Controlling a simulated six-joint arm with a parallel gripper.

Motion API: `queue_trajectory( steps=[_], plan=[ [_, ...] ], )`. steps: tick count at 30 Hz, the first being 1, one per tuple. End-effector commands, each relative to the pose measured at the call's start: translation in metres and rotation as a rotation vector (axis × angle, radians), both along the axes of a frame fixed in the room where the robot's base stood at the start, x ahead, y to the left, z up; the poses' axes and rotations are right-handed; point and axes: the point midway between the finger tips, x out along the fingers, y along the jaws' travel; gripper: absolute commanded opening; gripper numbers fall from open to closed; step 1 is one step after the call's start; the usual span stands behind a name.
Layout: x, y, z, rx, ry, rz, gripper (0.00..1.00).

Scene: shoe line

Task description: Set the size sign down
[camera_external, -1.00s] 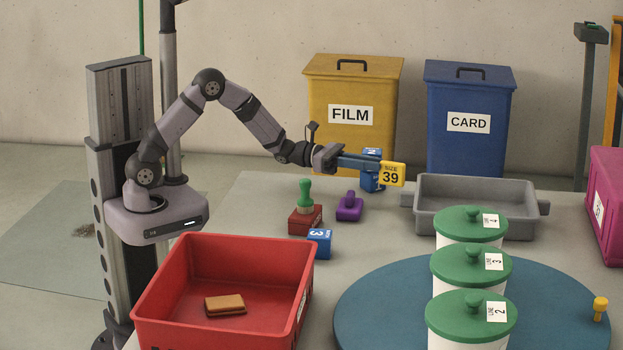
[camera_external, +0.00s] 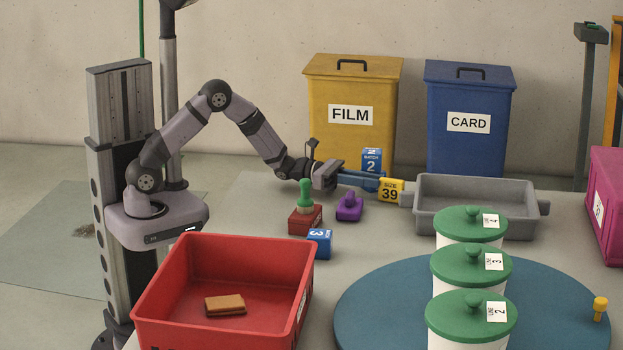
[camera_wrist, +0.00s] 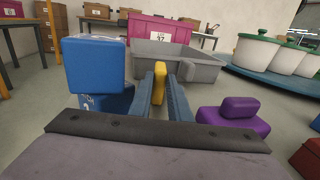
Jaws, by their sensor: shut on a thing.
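The yellow size sign (camera_external: 390,192) reads "SIZE 39" and faces the outside camera. My gripper (camera_external: 372,184) is shut on it, with the long blue fingers on either side of the sign. In the wrist view the sign (camera_wrist: 160,78) shows edge-on as a thin yellow strip between the fingertips (camera_wrist: 160,90). It looks upright, low near the table, left of the grey tray. I cannot tell whether its lower edge touches the table.
Blue blocks marked 2 (camera_external: 372,160) stand close behind my fingers. A grey tray (camera_external: 480,225) lies just to the right. A purple stamp (camera_external: 349,208), a green-handled stamp (camera_external: 305,205) and a blue block marked 3 (camera_external: 320,242) stand nearer. The blue turntable (camera_external: 380,300) holds green-lidded pots.

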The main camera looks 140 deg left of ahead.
Motion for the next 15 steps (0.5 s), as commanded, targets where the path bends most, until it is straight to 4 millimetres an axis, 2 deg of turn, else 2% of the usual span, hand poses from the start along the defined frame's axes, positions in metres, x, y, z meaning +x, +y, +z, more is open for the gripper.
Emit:
queue_trajectory(
  steps=[1,3,15],
  plan=[
    [0.0000,0.0000,-0.0013,0.000,0.000,0.000,0.21],
    [0.0000,0.0000,-0.0007,0.000,0.000,0.000,0.35],
    [0.0000,0.0000,-0.0006,-0.001,0.000,0.000,0.35]
  ],
)
